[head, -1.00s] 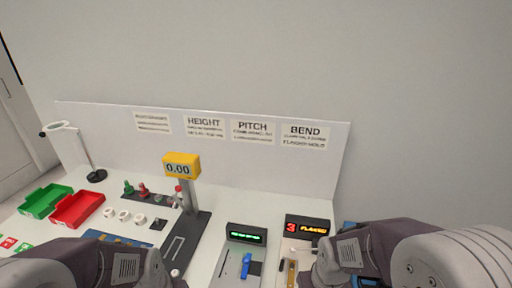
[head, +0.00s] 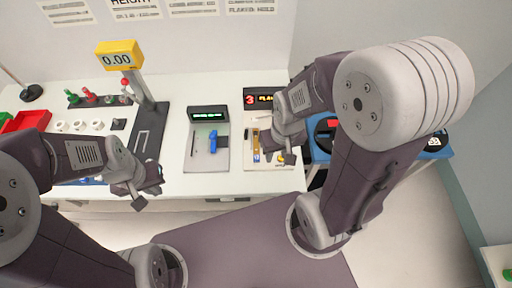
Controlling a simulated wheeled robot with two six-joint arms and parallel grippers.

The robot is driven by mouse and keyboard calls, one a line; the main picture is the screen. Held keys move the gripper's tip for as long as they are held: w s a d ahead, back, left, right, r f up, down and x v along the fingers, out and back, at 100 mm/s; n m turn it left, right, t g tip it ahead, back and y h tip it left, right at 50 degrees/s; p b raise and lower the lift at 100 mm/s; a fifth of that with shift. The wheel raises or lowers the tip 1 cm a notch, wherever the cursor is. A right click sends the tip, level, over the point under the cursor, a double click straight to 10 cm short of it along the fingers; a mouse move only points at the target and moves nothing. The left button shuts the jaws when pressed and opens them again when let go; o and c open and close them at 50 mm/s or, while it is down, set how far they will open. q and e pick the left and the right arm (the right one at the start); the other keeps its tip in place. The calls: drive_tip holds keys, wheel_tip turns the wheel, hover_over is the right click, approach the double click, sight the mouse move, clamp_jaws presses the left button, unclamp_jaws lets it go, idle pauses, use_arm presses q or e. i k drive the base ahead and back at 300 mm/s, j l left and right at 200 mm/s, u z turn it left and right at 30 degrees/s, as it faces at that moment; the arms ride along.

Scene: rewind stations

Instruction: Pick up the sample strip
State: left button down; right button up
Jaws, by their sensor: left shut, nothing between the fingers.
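A narrow yellow-brown strip (head: 256,142) lies on the pale plate of the right-hand station, below a display reading a red 3. It may be the sample strip, but I cannot tell for certain. My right gripper (head: 284,157) is just right of it, over the plate's lower right corner; its arm hides part of that station, and its fingers are too small to read. My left gripper (head: 142,196) is shut and empty, in front of the table's front edge at the left, away from the strip.
A grey station with a blue part (head: 213,141) and green display stands left of the strip. A yellow 0.00 gauge (head: 120,55) rises on a post farther left. White rings (head: 79,126) and a red tray (head: 27,121) are at the left. A blue surface (head: 432,150) adjoins the right.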

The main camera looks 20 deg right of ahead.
sight(257, 159)
drive_tip(key=z, duration=0.85)
